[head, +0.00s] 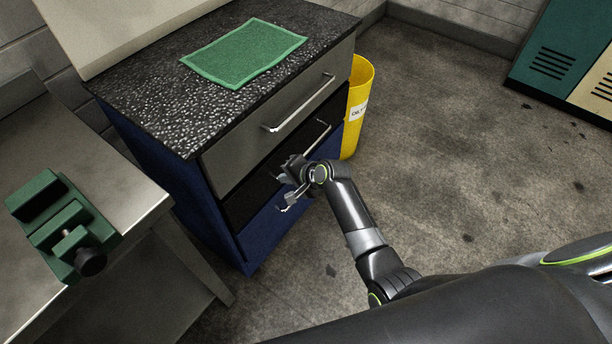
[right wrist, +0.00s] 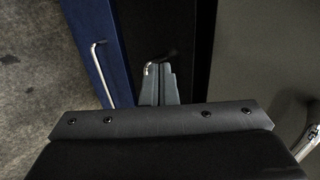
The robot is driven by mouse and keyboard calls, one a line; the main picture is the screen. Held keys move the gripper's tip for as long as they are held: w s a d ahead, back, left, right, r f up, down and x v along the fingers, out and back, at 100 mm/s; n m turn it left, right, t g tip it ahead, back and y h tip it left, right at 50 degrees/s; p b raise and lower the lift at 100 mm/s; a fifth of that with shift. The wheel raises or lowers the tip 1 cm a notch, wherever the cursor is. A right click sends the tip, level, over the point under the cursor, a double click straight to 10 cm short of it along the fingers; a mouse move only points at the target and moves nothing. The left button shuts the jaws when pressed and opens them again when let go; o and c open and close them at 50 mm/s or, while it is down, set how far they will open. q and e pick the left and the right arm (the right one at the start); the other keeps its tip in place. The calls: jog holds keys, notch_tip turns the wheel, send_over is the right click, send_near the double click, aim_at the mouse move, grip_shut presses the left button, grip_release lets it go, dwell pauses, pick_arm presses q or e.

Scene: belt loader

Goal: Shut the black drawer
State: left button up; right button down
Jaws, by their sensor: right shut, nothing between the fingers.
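The black drawer (head: 245,196) is the middle drawer of a blue cabinet, between a grey drawer above and a blue one below. Its front looks about level with its neighbours; any small gap cannot be told. Its metal handle (head: 320,137) is partly hidden by my right gripper (head: 282,177). That gripper is shut and empty, with its fingertips at or very near the black front. In the right wrist view the black front (right wrist: 190,25) lies just beyond the shut fingers (right wrist: 158,84), and an end of the handle shows beside their tips. My left gripper is out of view.
The grey drawer (head: 240,155) and blue drawer (head: 256,236) have bar handles. A green mat (head: 243,53) lies on the speckled cabinet top. A yellow bin (head: 357,85) stands beside the cabinet. A bench (head: 130,190) with a green vise (head: 60,225) is at left. Floor at right is clear.

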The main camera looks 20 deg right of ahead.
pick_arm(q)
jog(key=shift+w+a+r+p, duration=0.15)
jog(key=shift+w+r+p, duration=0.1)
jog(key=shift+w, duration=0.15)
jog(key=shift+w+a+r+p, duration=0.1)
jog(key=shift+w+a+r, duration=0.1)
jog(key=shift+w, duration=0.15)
pick_arm(e)
jog(key=v, duration=0.7)
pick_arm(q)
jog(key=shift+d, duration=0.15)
pick_arm(e)
jog(key=shift+s, duration=0.15)
